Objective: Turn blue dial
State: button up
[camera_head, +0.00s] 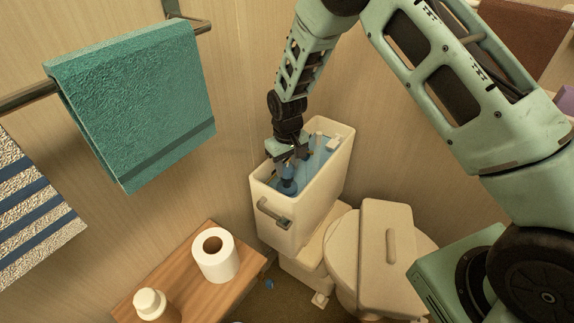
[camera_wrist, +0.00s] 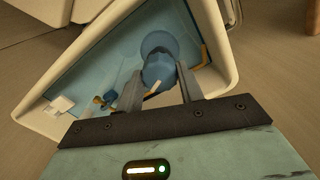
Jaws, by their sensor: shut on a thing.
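The blue dial (camera_wrist: 159,70) stands inside the open toilet tank, above a wider round blue base. In the wrist view my gripper (camera_wrist: 160,88) has one finger on each side of the dial and is shut on it. In the head view my gripper (camera_head: 287,160) reaches down into the tank from above, and the dial (camera_head: 288,173) shows only in part below the fingers. The toilet tank (camera_head: 318,213) is cream, without a lid on top, with blue water inside.
White and orange fittings and a small blue part (camera_wrist: 108,97) lie near the dial in the tank. A flush lever (camera_head: 272,213) is on the tank's outside. A cream slab (camera_head: 380,276) rests on the toilet. A wooden stand (camera_head: 190,275) holds a paper roll (camera_head: 216,265) and bottle.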

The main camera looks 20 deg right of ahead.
aim_at(287, 167)
jog(key=o, duration=1)
jog(key=shift+r, duration=0.1)
notch_tip(287, 167, up, 17)
jog(key=b, duration=0.1)
jog(key=shift+r, duration=0.1)
jog(key=s+a+r+n+y, duration=0.1)
jog(key=s+a+r, duration=0.25)
jog(key=s, duration=0.55)
jog(key=s+a+r+n, duration=0.1)
jog(key=s+a+r, duration=0.3)
jog(key=s, duration=0.5)
jog(key=s+d+n+p, duration=0.1)
jog(key=s+n, duration=0.1)
jog(key=s, duration=1.3)
jog(key=shift+s+d+f, duration=0.15)
jog(key=shift+s+f, duration=0.15)
jog(key=shift+f, duration=0.05)
